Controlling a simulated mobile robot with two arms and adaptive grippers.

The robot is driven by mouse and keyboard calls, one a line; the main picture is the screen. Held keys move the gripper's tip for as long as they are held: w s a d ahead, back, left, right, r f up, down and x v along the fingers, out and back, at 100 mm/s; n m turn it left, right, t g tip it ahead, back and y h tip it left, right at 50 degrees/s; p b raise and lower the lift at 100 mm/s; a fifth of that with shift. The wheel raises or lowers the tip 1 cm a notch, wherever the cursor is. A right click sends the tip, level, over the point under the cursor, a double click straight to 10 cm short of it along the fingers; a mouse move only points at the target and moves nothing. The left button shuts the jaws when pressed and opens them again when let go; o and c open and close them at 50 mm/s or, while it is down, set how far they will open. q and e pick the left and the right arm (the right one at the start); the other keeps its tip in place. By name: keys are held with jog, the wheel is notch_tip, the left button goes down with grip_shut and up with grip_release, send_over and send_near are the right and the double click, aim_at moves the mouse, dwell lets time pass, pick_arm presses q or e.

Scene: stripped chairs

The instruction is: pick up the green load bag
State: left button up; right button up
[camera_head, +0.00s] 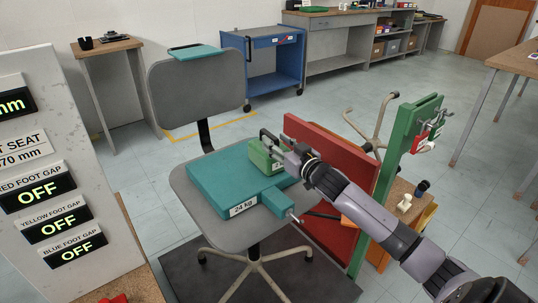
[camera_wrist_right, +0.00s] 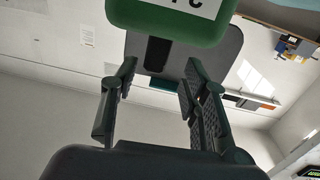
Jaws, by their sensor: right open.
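The green load bag (camera_head: 259,160) sits on the teal 24 kg pad (camera_head: 215,185) on the grey chair seat (camera_head: 236,237). My right gripper (camera_head: 270,146) reaches in from the right at the top of the bag, and its fingers hide part of it. In the right wrist view the green bag (camera_wrist_right: 165,25), with part of a white label, fills the upper middle, past the fingertips. The right gripper's two fingers (camera_wrist_right: 161,72) are apart there with nothing between them. I cannot tell whether they touch the bag. My left gripper is not in view.
A red panel (camera_head: 335,165) and a green post (camera_head: 405,150) with clamps stand right of the seat, near my right arm. The grey backrest (camera_head: 195,90) rises behind it. A display board (camera_head: 50,130) is at the left. Open floor lies behind.

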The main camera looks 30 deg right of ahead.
aim_at(269, 133)
jog(key=shift+w+d, duration=0.1)
jog(key=shift+w, duration=0.6)
jog(key=w, duration=0.3)
jog(key=shift+w+d+f+b, duration=0.1)
jog(key=shift+d+b, duration=0.15)
jog(key=shift+b, duration=0.05)
jog(key=shift+w, duration=0.5)
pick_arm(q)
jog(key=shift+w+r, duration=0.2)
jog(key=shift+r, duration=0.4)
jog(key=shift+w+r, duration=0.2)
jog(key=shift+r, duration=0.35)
pick_arm(e)
jog(key=shift+c, duration=0.7)
jog(key=c, duration=0.6)
grip_shut()
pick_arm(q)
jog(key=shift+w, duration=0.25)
